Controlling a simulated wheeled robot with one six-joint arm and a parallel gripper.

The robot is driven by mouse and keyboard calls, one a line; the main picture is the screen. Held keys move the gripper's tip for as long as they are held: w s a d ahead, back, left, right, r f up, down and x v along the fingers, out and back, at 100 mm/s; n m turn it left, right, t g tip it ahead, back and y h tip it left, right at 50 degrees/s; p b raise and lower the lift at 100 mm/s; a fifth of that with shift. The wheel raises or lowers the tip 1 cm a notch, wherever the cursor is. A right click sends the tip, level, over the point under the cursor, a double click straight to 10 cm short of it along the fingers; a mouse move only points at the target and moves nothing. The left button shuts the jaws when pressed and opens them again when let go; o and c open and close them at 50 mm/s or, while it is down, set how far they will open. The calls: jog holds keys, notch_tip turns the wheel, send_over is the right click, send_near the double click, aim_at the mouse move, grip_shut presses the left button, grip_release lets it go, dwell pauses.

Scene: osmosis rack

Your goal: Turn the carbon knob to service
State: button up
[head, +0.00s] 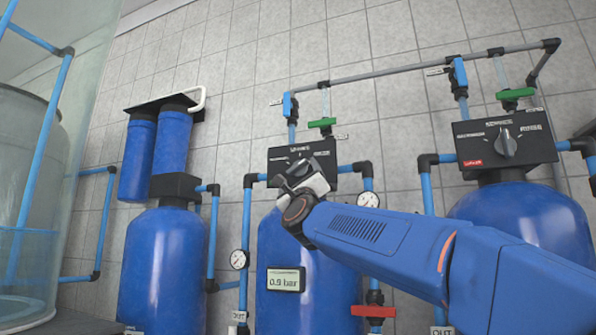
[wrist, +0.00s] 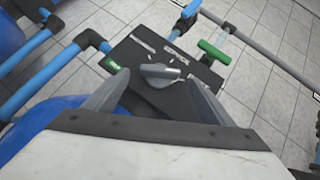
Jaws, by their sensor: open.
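A grey knob (wrist: 160,72) sits on the black valve head (wrist: 128,50) of the middle blue tank, with printed position labels around it. Its handle lies crosswise, roughly along the panel, and does not point straight up at the service label (wrist: 176,53). A small green tag (wrist: 113,66) is at the panel's left; its text is too small to read. My gripper (wrist: 157,78) is open, with one finger on each side of the knob; I cannot tell whether they touch it. In the head view my gripper (head: 306,177) covers part of the valve head (head: 318,152).
A second black valve head (head: 478,146) with an upright knob (head: 505,143) and red tag stands at right. Blue pipes (head: 246,230), a green-handled valve (head: 322,123) and a gauge (head: 368,200) surround the middle tank. A display (head: 285,280) reads 0.9 bar.

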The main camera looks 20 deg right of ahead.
aim_at(298, 168)
jog(key=shift+x, duration=2.1)
jog(key=c, duration=1.1)
